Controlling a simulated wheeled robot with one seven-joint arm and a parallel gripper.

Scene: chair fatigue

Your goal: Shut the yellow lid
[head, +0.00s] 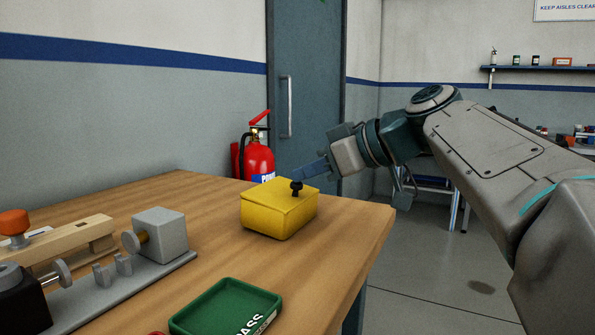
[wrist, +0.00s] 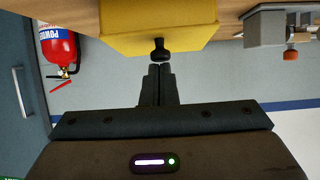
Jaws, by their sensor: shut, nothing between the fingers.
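The yellow box (head: 278,218) sits on the wooden table near its right edge. Its yellow lid (head: 275,199) lies across the top, flat or nearly so; I cannot tell whether a small gap remains. A black knob (head: 296,188) stands at the lid's far right side. My gripper (head: 301,177) is shut and empty, with its fingertips at the knob. In the wrist view the shut fingers of my gripper (wrist: 160,70) point at the black knob (wrist: 160,50), touching or almost touching it. The yellow box (wrist: 150,20) fills the top middle there.
A green tray (head: 225,308) lies at the table's front. A grey metal fixture (head: 160,235) with a wooden piece (head: 70,240) stands at the left. A red fire extinguisher (head: 258,158) is behind the table by the door. Bare tabletop (head: 205,215) lies left of the box.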

